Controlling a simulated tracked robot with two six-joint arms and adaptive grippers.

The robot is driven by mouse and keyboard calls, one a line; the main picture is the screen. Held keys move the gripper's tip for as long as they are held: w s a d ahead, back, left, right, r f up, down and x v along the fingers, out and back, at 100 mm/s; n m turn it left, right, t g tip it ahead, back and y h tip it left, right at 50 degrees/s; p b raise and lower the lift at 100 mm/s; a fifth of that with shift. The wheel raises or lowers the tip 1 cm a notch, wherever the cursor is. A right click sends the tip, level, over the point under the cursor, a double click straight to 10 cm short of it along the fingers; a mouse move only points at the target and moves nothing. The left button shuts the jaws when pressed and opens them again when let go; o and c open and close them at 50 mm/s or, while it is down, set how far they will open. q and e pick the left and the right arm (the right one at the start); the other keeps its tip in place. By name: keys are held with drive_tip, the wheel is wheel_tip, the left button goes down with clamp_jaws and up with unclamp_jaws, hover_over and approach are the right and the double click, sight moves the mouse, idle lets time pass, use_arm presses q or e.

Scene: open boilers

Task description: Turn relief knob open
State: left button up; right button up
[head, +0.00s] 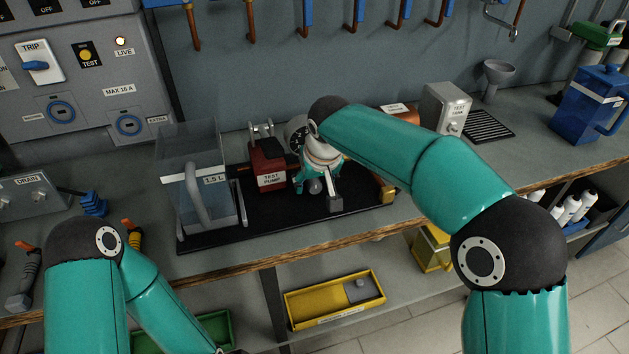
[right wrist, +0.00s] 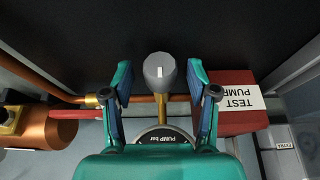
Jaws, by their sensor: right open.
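The relief knob (right wrist: 159,72) is a grey round knob with a white mark, on a brass stem, in the right wrist view. My right gripper (right wrist: 160,88) is open, with one finger on each side of the knob and a visible gap to both. In the head view my right gripper (head: 312,178) points down over the test rig, and a grey knob (head: 315,187) shows at its fingertips. A gauge marked "PUMP bar" (right wrist: 163,136) is partly hidden by the gripper body. My left gripper is outside the head view.
The red test pump (head: 270,170) stands beside the gripper, with a clear water tank (head: 205,165) left of it. Copper pipe (right wrist: 60,92) runs beside the knob.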

clamp_jaws()
drive_tip(key=shift+d+g+y+p, duration=0.1)
drive_tip(key=shift+g+y+p, duration=0.25)
drive_tip(key=shift+y, duration=0.25)
unclamp_jaws()
drive_tip(key=v, duration=1.2)
drive_tip(key=shift+f, duration=0.1)
